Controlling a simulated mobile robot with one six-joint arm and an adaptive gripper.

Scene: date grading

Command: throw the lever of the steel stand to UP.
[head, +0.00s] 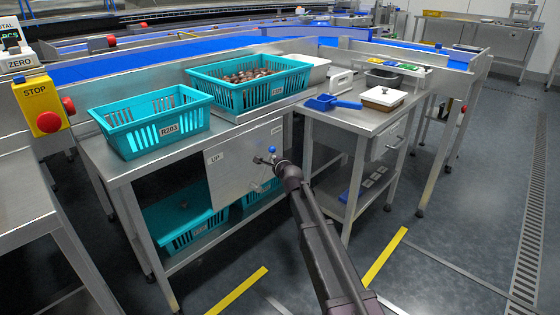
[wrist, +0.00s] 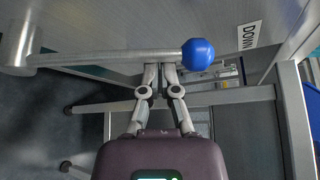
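The steel stand (head: 232,178) has a front panel with an UP label at its left and a DOWN label at its right. Its lever (wrist: 110,57) is a grey rod with a blue ball knob (wrist: 198,53). In the wrist view the rod runs from its pivot at the left to the knob, which is beside the DOWN label (wrist: 249,36). The knob also shows in the head view (head: 271,149). My gripper (wrist: 160,70) has its fingers close together, with the tips at the rod near the knob. I cannot tell whether they touch it. Nothing shows held between them.
Teal crates stand on top, one labelled R203 (head: 151,121) and one full of dates (head: 249,84). More teal crates sit on the shelf below. The floor in front is open.

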